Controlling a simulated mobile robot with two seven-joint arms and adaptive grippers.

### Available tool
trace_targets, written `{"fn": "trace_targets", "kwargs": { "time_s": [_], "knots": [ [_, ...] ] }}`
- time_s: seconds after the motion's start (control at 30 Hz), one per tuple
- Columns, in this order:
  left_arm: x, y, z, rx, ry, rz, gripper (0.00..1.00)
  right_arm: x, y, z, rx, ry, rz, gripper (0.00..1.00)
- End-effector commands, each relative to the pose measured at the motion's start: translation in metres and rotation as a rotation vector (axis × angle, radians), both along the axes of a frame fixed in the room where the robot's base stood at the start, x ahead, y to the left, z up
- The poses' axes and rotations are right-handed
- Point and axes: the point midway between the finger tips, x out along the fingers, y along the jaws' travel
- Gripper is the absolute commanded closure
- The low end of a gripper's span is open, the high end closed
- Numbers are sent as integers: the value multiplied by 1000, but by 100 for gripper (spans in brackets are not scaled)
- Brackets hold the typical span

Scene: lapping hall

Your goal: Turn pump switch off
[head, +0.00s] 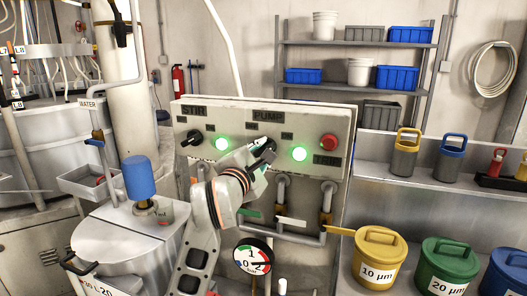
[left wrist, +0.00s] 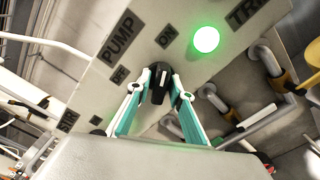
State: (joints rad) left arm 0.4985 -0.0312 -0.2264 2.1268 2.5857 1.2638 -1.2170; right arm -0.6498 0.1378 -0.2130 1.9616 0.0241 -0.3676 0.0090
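The pump switch is a black knob (left wrist: 159,84) on the grey control panel (head: 225,112), below the PUMP label. Its pale mark points up toward the ON label (left wrist: 167,37) in the left wrist view; the OFF label (left wrist: 120,75) is to its left. The green lamp (head: 299,153) beside it is lit. My left gripper (head: 264,150) reaches up to the panel and hides part of the knob in the head view. In the left wrist view its teal fingers (left wrist: 161,82) sit on both sides of the knob and appear closed on it. My right gripper is not in view.
The stir knob (head: 191,138) with a lit green lamp (head: 222,143) is left on the panel; a red trip button (head: 329,141) is right. Pipes (head: 283,216) and a gauge (head: 253,257) are below. A blue-topped vessel (head: 140,178) stands left, colored canisters (head: 380,255) right.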

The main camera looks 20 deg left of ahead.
Motion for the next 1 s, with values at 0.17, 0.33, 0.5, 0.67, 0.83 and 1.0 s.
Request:
{"fn": "trace_targets", "kwargs": {
  "time_s": [0.17,0.33,0.5,0.67,0.83,1.0],
  "knots": [
    [0,0,0,0,0,0,100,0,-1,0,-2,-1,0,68],
    [0,0,0,-7,0,0,100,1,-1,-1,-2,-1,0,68],
    [0,0,-1,-49,1,-1,100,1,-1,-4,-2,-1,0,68],
    [0,0,-1,-138,3,0,100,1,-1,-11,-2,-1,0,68],
    [0,-1,-2,-280,8,-1,100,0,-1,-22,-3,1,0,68],
    [0,-1,-3,-442,14,-2,100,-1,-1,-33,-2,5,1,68]
  ]
}}
